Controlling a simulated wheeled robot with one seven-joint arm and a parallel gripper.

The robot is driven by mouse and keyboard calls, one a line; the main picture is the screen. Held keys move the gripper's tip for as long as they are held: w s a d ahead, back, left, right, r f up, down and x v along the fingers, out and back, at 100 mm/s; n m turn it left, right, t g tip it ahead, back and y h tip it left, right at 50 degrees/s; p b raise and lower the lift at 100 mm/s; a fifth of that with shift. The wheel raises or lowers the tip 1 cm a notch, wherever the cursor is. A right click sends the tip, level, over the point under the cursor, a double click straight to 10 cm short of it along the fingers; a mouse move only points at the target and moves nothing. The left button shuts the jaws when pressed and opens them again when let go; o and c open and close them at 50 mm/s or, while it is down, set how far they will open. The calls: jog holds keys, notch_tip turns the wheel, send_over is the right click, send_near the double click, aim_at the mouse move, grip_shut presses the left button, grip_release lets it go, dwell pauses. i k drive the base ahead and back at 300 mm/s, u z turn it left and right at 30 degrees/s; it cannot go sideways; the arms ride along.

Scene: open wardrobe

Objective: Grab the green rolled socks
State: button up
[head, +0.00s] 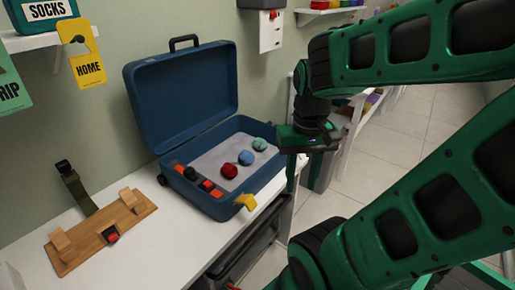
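The green rolled socks (259,144) lie as a teal-green ball on the pale lining in the open blue suitcase (185,95). They are the farthest right of three balls, beside a blue one (245,158) and a red one (229,170). My gripper (292,172) hangs pointing down, to the right of the suitcase and apart from the socks. A finger shows below its green body; the gap between the fingers cannot be made out. No held object is visible.
The suitcase stands on a white table (185,235), its lid raised at the back. Small dark and orange-red items (206,184) line its front left. A yellow tag (246,201) hangs at its front edge. A wooden rack (100,232) and a dark strap (75,187) lie left.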

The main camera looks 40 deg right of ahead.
aim_at(259, 143)
jog(key=k, duration=0.5)
jog(key=z, duration=1.4)
jog(key=i, duration=1.45)
jog(key=u, duration=2.35)
